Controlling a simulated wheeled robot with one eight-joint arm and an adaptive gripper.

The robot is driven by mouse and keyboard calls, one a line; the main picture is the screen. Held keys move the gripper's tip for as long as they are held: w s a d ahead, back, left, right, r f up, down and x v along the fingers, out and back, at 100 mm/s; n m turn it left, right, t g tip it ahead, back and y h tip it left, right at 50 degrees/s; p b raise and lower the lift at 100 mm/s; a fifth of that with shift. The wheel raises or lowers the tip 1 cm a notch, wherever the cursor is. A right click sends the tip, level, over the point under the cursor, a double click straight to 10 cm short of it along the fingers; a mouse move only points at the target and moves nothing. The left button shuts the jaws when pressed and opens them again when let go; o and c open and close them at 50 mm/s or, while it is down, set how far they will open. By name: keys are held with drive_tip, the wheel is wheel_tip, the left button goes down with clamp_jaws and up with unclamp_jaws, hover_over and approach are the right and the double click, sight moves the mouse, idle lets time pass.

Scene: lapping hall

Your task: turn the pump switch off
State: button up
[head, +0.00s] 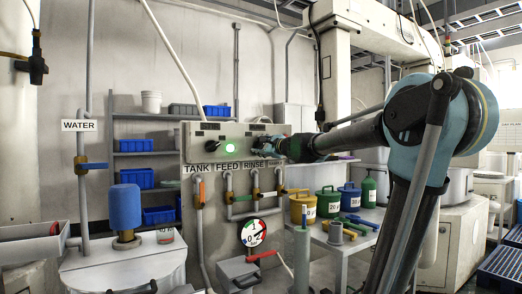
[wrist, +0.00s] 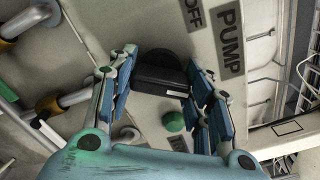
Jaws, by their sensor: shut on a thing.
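The pump switch is a black knob (wrist: 160,74) on the pale panel, in the middle of the wrist view. The labels PUMP (wrist: 230,37) and OFF (wrist: 193,15) are beside it. My gripper (wrist: 160,62) has its blue-padded fingers on either side of the knob and is shut on it. A pale mark shows near the knob's lower right edge; I cannot tell its setting for sure. In the head view my gripper (head: 272,148) is at the right part of the control panel (head: 213,131) and hides the switch.
A lit green lamp (head: 229,147) and another black knob (head: 196,142) are on the panel left of my gripper. Valves and pipes labelled TANK, FEED and RINSE run below. A table (head: 345,246) with coloured cans stands at the right. A green dome (wrist: 172,121) sits near the switch.

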drive_tip(key=shift+o, duration=0.2)
drive_tip(key=n, duration=0.6)
drive_tip(key=shift+s+f+n, duration=0.15)
drive_tip(key=shift+n, duration=0.15)
drive_tip(key=o, duration=1)
drive_tip(key=shift+a, duration=0.1)
drive_tip(key=shift+o, duration=0.2)
drive_tip(key=shift+s+d, duration=0.25)
drive_tip(key=shift+d, duration=0.1)
drive_tip(key=v, duration=1.1)
